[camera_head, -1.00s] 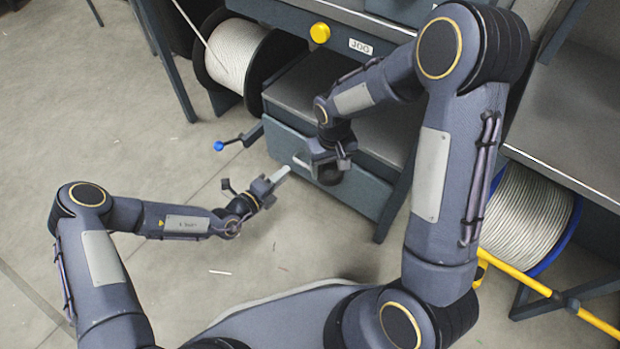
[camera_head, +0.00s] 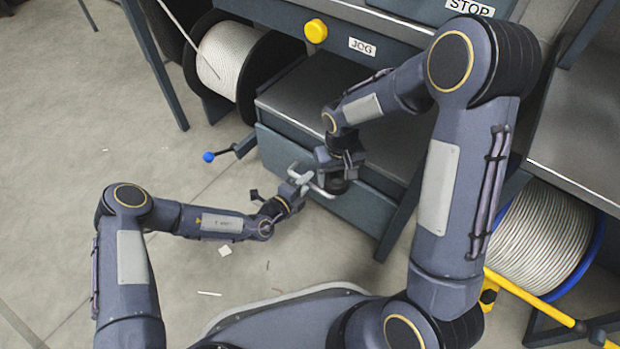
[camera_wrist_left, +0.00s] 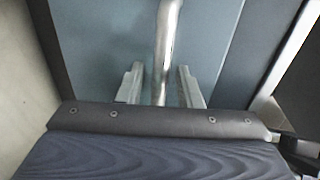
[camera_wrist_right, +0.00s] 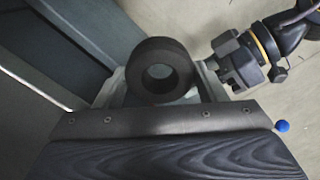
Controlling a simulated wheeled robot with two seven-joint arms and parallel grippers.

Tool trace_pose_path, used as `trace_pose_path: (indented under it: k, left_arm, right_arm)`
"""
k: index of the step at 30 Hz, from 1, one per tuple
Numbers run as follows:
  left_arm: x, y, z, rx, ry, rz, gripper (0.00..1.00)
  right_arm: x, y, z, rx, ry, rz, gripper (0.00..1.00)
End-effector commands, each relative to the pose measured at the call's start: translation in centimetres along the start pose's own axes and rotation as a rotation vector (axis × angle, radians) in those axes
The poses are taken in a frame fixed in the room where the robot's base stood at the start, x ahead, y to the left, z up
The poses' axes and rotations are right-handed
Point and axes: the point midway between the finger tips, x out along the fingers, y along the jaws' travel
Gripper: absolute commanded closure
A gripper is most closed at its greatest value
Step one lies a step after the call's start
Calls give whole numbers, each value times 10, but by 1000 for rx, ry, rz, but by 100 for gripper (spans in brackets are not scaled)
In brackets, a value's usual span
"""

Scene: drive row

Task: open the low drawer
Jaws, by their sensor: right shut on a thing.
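The low drawer's blue-grey front (camera_head: 362,212) is under the bench and looks closed. Its silver bar handle (camera_head: 320,188) also shows in the left wrist view (camera_wrist_left: 164,45). My left gripper (camera_head: 300,180) is at the handle. Its two fingers stand apart on either side of the bar, with gaps visible (camera_wrist_left: 160,85). My right gripper (camera_head: 338,170) is in front of the drawer, just right of the handle. It is shut on a thick black ring (camera_wrist_right: 148,70), which partly shows in the head view (camera_head: 338,187).
A lever with a blue knob (camera_head: 208,157) sticks out left of the drawer. A cable spool (camera_head: 228,55) stands behind it. A yellow button (camera_head: 315,31) is above. A second spool (camera_head: 540,240) and a yellow bar (camera_head: 525,292) are at right. Floor at left is mostly clear.

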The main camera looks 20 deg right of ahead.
Motion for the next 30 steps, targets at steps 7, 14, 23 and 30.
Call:
trace_pose_path:
  k: [7, 14, 23, 30]
  left_arm:
    - [3, 0, -1, 0, -1, 0, 68]
    - [3, 0, -1, 0, -1, 0, 81]
    - [3, 0, -1, 0, -1, 0, 100]
    - [-1, 0, -1, -1, -2, 1, 100]
  right_arm:
    - [2, 0, 0, 0, 0, 0, 61]
    - [2, 0, 0, 0, 0, 0, 61]
    - [2, 0, 0, 0, 0, 0, 61]
    - [-1, 0, 0, 0, 0, 0, 61]
